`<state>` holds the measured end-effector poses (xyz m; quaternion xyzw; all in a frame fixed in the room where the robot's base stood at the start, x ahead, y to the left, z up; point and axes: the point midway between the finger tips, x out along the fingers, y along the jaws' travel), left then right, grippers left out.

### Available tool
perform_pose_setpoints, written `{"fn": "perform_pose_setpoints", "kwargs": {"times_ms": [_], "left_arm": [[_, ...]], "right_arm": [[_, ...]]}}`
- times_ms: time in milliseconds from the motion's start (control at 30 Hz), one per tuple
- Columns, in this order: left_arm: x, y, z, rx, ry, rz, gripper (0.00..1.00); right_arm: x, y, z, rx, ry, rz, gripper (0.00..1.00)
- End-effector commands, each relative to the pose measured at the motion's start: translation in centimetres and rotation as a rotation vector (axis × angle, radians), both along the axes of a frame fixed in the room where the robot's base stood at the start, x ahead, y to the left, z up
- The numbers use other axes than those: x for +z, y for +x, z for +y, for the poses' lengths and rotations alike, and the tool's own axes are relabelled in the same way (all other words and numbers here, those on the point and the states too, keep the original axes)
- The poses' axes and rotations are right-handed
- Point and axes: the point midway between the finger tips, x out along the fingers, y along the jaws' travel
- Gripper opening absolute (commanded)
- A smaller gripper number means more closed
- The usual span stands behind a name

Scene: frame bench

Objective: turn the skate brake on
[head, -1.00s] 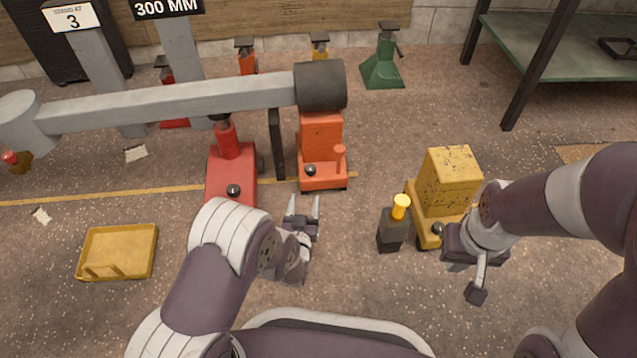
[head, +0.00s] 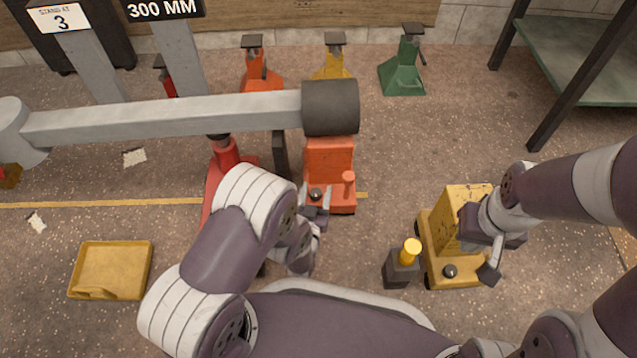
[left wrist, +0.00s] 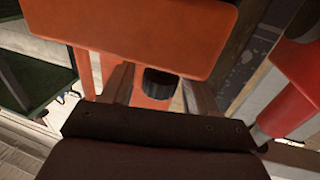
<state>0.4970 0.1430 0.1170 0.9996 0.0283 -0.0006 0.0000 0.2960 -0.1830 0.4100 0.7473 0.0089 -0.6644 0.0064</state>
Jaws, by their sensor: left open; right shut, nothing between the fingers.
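The orange skate (head: 331,160) stands under the dark roller end of the grey beam. It carries a black knob (head: 316,194) and an orange-red upright peg (head: 348,184) on its low front deck. My left gripper (head: 315,192) is open at the black knob. In the left wrist view the knob (left wrist: 160,83) sits between the two open fingers (left wrist: 160,92), in front of the orange body (left wrist: 150,35); I cannot tell whether they touch it. My right gripper (head: 490,274) is shut and empty by the yellow skate (head: 441,245), which has its own black knob (head: 450,271).
A grey block with a yellow cap (head: 402,266) stands left of the yellow skate. The red jack (head: 224,155) is close to my left arm. A yellow tray (head: 111,270) lies at left.

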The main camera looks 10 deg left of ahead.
Motion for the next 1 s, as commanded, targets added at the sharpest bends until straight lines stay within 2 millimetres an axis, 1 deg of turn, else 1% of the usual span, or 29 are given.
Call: {"fn": "perform_pose_setpoints", "kwargs": {"times_ms": [200,233,267,300,367,400,633,767,1000], "left_arm": [[-0.02,-0.02,-0.01,0.0,0.0,0.0,0.59],[-0.01,-0.02,-0.01,0.0,0.0,0.0,0.56],[-0.01,-0.02,-0.01,0.0,0.0,0.0,0.46],[-0.01,-0.01,-0.01,0.0,0.0,0.0,0.33],[0.0,-0.01,-0.01,0.0,0.0,0.0,0.14],[0.0,-0.01,-0.01,0.0,0.0,0.0,0.09],[-0.01,0.03,-0.09,0.012,0.0,-0.001,0.1],[-0.03,0.04,-0.15,0.052,-0.001,-0.001,0.1],[-0.16,0.06,-0.27,0.213,-0.001,-0.002,0.1]], "right_arm": [[0.0,-0.01,0.0,0.0,0.0,0.0,0.0],[0.0,-0.01,0.0,0.0,0.0,0.0,0.0],[0.0,-0.01,0.0,0.0,0.0,0.0,0.0],[0.0,-0.01,0.0,0.0,0.0,0.0,0.0],[0.0,-0.01,0.0,0.0,0.0,0.0,0.0],[0.0,-0.01,0.0,0.0,0.0,0.0,0.0],[-0.06,0.0,0.0,0.0,0.0,0.0,0.0],[-0.21,-0.01,0.0,0.0,0.0,0.0,0.0],[-0.9,-0.01,0.0,0.0,0.0,0.0,0.0]]}}
